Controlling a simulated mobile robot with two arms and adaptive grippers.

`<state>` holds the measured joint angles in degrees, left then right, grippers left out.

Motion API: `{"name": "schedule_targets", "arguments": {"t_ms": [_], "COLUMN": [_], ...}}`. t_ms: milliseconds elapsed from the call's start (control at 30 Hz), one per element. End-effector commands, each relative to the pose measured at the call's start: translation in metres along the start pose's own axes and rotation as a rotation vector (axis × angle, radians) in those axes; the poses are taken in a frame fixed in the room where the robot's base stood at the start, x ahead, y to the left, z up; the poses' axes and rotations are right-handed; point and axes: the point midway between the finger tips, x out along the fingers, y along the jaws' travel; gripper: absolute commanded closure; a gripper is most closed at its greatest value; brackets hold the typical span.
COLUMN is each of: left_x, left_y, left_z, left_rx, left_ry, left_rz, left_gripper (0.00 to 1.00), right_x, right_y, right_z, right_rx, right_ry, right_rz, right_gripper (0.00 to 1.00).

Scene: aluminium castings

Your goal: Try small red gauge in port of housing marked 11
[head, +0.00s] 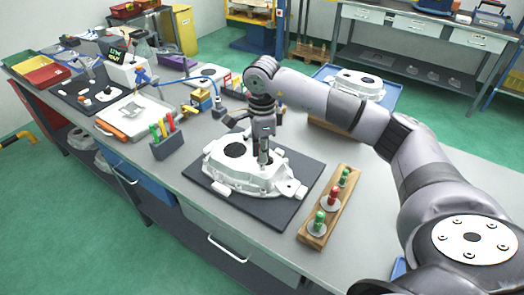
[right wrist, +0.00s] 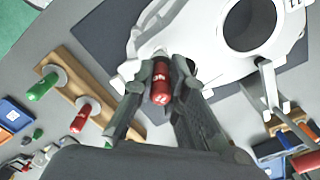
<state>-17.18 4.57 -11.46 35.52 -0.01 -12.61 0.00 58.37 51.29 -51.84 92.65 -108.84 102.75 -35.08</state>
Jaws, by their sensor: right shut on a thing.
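A white cast housing (head: 232,175) lies on a dark mat (head: 300,172) on the bench; it also shows in the right wrist view (right wrist: 207,35), with a large round opening. A dark mark at that view's top edge is cut off, so I cannot read its number. My right gripper (head: 263,160) points down at the housing's right part. In the right wrist view it is shut on a red gauge (right wrist: 161,85). The gauge's far end is at the white casting; I cannot tell whether it is inside a port. My left gripper is not in view.
A wooden rack (head: 325,209) with a red gauge (head: 334,194) and two green gauges stands right of the mat. A second white housing (head: 360,82) sits on a blue tray behind my right arm. A grey holder (head: 166,146) with coloured handles stands left of the mat.

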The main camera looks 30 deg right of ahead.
Motion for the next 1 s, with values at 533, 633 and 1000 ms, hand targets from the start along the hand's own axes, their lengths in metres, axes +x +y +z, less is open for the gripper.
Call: {"name": "schedule_targets", "arguments": {"t_ms": [533, 633, 1000], "left_x": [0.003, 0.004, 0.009], "left_y": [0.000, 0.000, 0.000], "left_z": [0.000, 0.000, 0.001], "left_rx": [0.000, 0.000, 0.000], "left_ry": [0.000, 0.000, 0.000], "left_rz": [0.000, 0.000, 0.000], "left_gripper": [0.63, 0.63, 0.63], "right_x": [0.003, 0.005, 0.010], "right_y": [0.000, 0.000, 0.000], "right_z": [0.000, 0.000, 0.000], "right_rx": [0.000, 0.000, 0.001], "right_ry": [0.000, 0.000, 0.000], "right_rz": [-0.001, -0.001, -0.001], "right_gripper": [1.00, 1.00, 1.00]}}
